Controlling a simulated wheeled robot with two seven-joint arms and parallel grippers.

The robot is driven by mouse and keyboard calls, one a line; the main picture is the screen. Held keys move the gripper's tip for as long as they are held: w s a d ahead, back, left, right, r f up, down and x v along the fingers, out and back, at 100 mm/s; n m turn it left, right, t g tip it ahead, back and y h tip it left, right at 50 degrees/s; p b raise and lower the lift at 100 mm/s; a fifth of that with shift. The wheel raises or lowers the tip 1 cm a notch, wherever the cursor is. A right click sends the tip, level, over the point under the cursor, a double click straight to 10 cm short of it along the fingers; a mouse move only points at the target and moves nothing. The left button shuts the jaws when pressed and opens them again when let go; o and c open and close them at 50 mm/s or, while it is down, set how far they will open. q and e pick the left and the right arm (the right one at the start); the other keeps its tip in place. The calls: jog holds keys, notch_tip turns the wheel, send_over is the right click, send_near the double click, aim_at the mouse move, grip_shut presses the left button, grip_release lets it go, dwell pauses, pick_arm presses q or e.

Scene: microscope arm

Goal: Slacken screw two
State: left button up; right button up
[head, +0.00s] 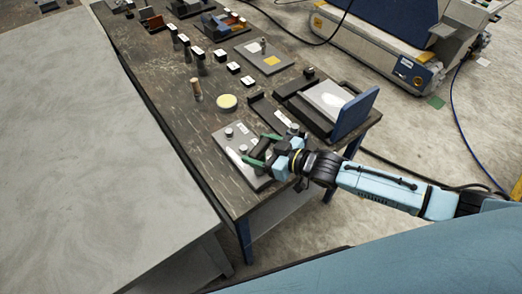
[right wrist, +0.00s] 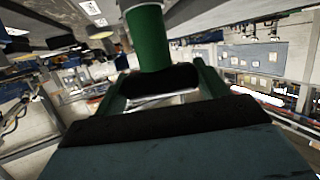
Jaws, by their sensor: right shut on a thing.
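A grey plate (head: 236,140) lies on the near end of the dark workbench, with small upright screws on it. One screw (head: 229,132) stands free near its far left corner, and another screw head (head: 243,148) shows just left of my right gripper. My right gripper (head: 260,151), with green fingers, is low over the plate's right part and is shut on a screw there, mostly hidden by the fingers. I cannot read which number that screw bears. My left gripper is not in view.
On the workbench (head: 170,92), a yellow-topped round disc (head: 227,101) and a wooden-handled tool (head: 196,90) stand beyond the plate. A black tray (head: 300,106) and a blue upright panel (head: 355,114) are to the right. A bare grey table (head: 95,150) is at left.

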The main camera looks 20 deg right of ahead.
jog(key=shift+w+r+n+g+y+b, duration=0.1)
jog(key=shift+r+n+g+y+b, duration=0.05)
jog(key=shift+n+g+y+b, duration=0.3)
jog(key=shift+a+r+n+y+b, duration=0.1)
jog(key=shift+a+n+y+b, duration=0.15)
jog(key=shift+n+b, duration=0.1)
jog(key=shift+d+n+g+y+b, duration=0.1)
jog(key=shift+n+g+y+b, duration=0.25)
jog(key=shift+g+b, duration=0.2)
jog(key=shift+r+t+p, duration=0.1)
jog(key=shift+t+p, duration=0.2)
jog(key=shift+p, duration=0.2)
jog(key=shift+m, duration=0.45)
jog(key=shift+h, duration=0.45)
jog(key=shift+d+r+p, duration=0.1)
jog(key=shift+r+p, duration=2.65)
jog(key=shift+p, duration=0.4)
